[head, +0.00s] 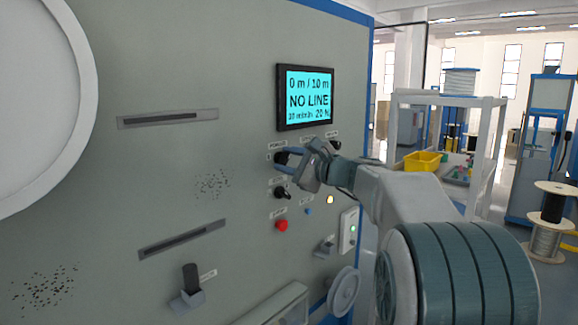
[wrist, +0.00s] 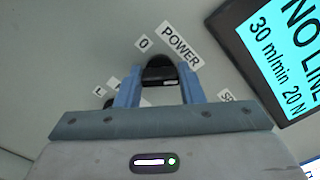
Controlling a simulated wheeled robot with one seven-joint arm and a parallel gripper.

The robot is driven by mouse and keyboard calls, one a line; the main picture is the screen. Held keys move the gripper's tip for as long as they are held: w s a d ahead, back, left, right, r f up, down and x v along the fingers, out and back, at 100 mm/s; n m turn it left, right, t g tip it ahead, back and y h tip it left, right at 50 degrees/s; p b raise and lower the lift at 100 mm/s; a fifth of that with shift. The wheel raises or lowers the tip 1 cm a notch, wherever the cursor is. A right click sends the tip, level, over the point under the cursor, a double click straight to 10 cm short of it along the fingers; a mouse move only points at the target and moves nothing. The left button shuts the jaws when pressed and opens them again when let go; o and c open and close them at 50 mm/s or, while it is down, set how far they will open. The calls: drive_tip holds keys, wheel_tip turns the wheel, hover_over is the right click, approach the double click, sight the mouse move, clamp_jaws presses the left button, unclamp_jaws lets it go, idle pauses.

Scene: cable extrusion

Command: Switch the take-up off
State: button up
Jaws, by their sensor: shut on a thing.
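The take-up is a grey machine panel (head: 235,120) with a lit screen (head: 305,97) reading "0 m / 10 m" and "NO LINE". A black rotary knob (head: 281,158) sits below and left of the screen. In the wrist view the knob (wrist: 160,72) is beside a "POWER" label (wrist: 181,45) and a "0" mark (wrist: 144,43). My gripper (head: 288,157) is shut on this knob; its blue fingers stand on either side of it in the wrist view (wrist: 160,88). The knob's exact pointing direction is partly hidden by the fingers.
Below my gripper are another black switch (head: 283,193), a red button (head: 282,225), a blue button (head: 308,211) and a yellow lamp (head: 330,199). A black lever (head: 190,280) juts out lower left. A cart with a yellow bin (head: 422,162) stands behind at right.

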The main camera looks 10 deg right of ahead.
drive_tip(key=shift+f+n+b, duration=0.2)
drive_tip(key=shift+n+b, duration=8.2)
drive_tip(key=shift+b, duration=0.2)
drive_tip(key=o, duration=1)
drive_tip(key=b+v, duration=0.2)
drive_tip(key=v, duration=1.2)
drive_tip(key=shift+r, duration=0.1)
drive_tip(key=shift+w, duration=0.1)
